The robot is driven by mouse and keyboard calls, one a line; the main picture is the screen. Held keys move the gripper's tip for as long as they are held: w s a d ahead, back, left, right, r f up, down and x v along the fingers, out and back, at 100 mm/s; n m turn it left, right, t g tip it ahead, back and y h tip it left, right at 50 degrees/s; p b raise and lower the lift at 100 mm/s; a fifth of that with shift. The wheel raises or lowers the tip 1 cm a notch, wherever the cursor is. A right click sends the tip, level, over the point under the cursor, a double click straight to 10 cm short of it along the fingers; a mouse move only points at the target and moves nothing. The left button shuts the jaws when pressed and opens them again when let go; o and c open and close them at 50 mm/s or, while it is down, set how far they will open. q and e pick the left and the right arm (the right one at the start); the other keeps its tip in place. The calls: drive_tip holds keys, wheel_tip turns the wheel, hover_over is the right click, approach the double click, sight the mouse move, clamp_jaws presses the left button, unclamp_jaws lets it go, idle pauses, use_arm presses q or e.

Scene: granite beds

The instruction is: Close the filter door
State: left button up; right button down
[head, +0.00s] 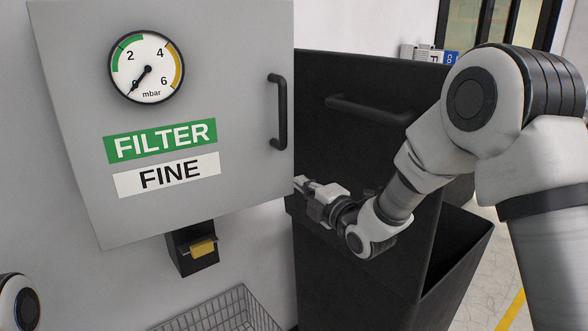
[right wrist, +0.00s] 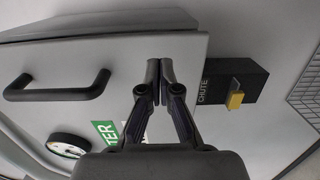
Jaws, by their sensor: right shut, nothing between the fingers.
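The grey filter door (head: 80,95) fills the left of the head view, with a round gauge, a green FILTER label, a white FINE label and a black upright handle (head: 280,112) near its right edge. In the right wrist view the door (right wrist: 110,75) lies behind my fingers, with the handle (right wrist: 58,92) to the left. I cannot tell whether a gap is left behind the door. My right gripper (head: 300,184) is shut and empty at the door's lower right edge, below the handle. Its fingertips (right wrist: 160,70) meet in front of the door; contact is unclear. My left gripper is out of view.
A black chute box (head: 192,247) with a yellow flap is on the wall below the door. A wire basket (head: 228,308) stands beneath it. A large black cabinet (head: 365,75) with a bar handle stands right of the door, behind my right arm.

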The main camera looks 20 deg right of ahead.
sight(288, 173)
drive_tip(key=p+x, duration=0.1)
drive_tip(key=x, duration=0.3)
drive_tip(key=shift+w+p, duration=0.2)
drive_tip(key=shift+p, duration=0.2)
drive_tip(key=shift+s, duration=0.1)
drive_tip(key=shift+n+y, duration=0.5)
drive_tip(key=shift+y, duration=0.2)
drive_tip(key=x, duration=0.4)
drive_tip(key=shift+d+f+b, duration=0.1)
drive_tip(key=shift+b, duration=0.3)
drive_tip(key=shift+f, duration=0.1)
